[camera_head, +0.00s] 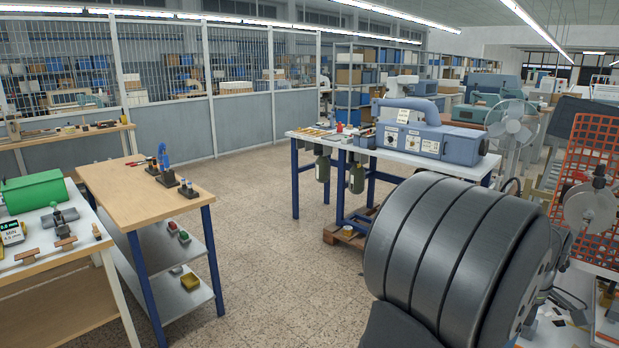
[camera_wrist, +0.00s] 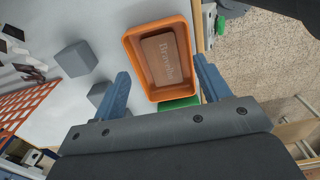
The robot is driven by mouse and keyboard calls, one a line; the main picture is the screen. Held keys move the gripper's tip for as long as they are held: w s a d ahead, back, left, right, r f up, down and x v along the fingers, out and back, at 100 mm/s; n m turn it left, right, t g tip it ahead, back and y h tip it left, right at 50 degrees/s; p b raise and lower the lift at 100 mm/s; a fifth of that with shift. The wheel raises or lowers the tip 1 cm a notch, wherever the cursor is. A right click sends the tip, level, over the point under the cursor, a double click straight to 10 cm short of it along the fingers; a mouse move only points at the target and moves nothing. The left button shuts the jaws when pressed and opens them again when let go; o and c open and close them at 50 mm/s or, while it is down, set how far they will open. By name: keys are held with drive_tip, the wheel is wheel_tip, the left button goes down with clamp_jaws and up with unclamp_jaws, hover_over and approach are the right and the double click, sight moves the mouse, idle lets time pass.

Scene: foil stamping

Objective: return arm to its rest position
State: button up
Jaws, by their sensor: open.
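My gripper (camera_wrist: 160,66) shows in the wrist view with its two blue fingers spread wide and nothing held between them. Beyond the fingertips, an orange bin (camera_wrist: 129,60) lies on a pale surface. A brown block (camera_wrist: 165,60) with lettering on its face lies inside the bin. The gap between the fingers and the bin is hard to judge. In the head view, a dark grey ribbed part of my own arm fills the lower right, and my gripper is not seen there.
Grey blocks (camera_wrist: 76,58) and an orange grid (camera_wrist: 25,108) lie left of the bin; a green item (camera_wrist: 180,103) is beside it. A wooden-topped table (camera_head: 130,190) stands left and a machine bench (camera_head: 400,155) at the back. Open floor (camera_head: 275,240) lies between.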

drive_tip(key=shift+f, duration=0.1)
drive_tip(key=shift+f, duration=0.35)
wheel_tip(320, 180, up, 18)
wheel_tip(320, 180, down, 18)
drive_tip(key=shift+r, duration=0.1)
wheel_tip(320, 180, up, 6)
drive_tip(key=s+d+r+m, duration=0.25)
drive_tip(key=d+m, duration=0.25)
drive_tip(key=m, duration=0.4)
drive_tip(key=s+d+r+m, duration=0.1)
drive_tip(key=s+d+m, duration=0.35)
drive_tip(key=m, duration=0.45)
drive_tip(key=shift+w+d+f, duration=0.1)
drive_tip(key=shift+w+f, duration=0.25)
drive_tip(key=shift+w, duration=0.45)
drive_tip(key=shift+w+f, duration=0.4)
drive_tip(key=shift+w, duration=0.45)
drive_tip(key=shift+w+d+f, duration=0.1)
drive_tip(key=shift+w+f, duration=0.25)
drive_tip(key=shift+w, duration=0.45)
